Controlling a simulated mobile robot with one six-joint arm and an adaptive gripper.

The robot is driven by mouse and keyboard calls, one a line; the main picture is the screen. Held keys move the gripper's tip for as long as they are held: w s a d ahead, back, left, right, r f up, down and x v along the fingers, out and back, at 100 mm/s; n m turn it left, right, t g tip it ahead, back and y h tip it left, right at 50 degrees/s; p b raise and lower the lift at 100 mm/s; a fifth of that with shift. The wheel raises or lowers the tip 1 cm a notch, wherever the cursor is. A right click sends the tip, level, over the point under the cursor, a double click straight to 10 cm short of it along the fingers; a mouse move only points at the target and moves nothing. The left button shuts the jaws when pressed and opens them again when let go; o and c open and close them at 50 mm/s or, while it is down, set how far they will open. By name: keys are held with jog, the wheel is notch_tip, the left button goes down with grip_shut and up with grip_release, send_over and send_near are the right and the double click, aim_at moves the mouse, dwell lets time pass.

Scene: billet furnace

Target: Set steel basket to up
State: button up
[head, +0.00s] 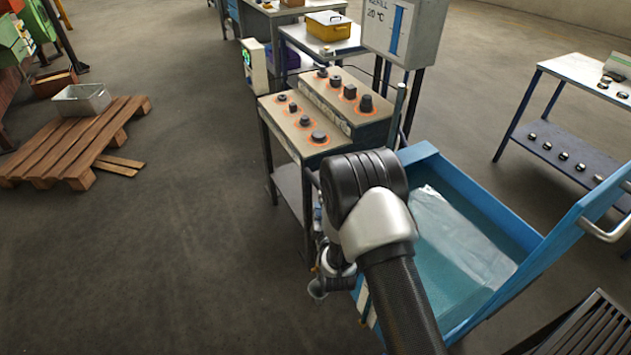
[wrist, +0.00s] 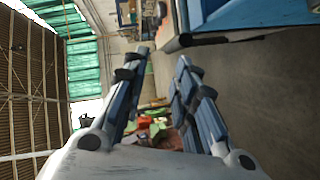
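No part in view can be told for sure as the steel basket. A blue tank (head: 425,152) of water stands at the right in the head view. A pale, glossy rectangular patch shows in its water; I cannot tell if it is a basket or a reflection. A metal bar handle (head: 607,234) is on the tank's raised right side. My gripper (wrist: 163,58) is open and empty in the wrist view, its two fingers apart. In the head view my arm hides most of it, left of the tank.
A control desk (head: 310,133) with several dark knobs stands behind my arm, below a grey box with a temperature sign (head: 403,30). A wooden pallet (head: 75,150) carries a grey metal bin (head: 82,101) at left. A shelf table (head: 590,75) is at right.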

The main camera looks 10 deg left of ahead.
jog(key=n+t, duration=0.1)
jog(key=n, duration=0.1)
send_near(315, 181)
jog(key=shift+y, duration=0.3)
jog(key=b+x, duration=0.1)
jog(key=x, duration=0.2)
jog(key=f+b+x, duration=0.1)
jog(key=b+x, duration=0.1)
jog(key=x, duration=0.1)
jog(key=b+x, duration=0.2)
jog(key=x, duration=0.1)
jog(key=shift+w+d+f, duration=0.15)
jog(key=shift+w+f, duration=0.05)
jog(key=shift+w, duration=0.1)
jog(key=shift+w+r, duration=0.1)
jog(key=shift+w, duration=0.6)
grip_shut()
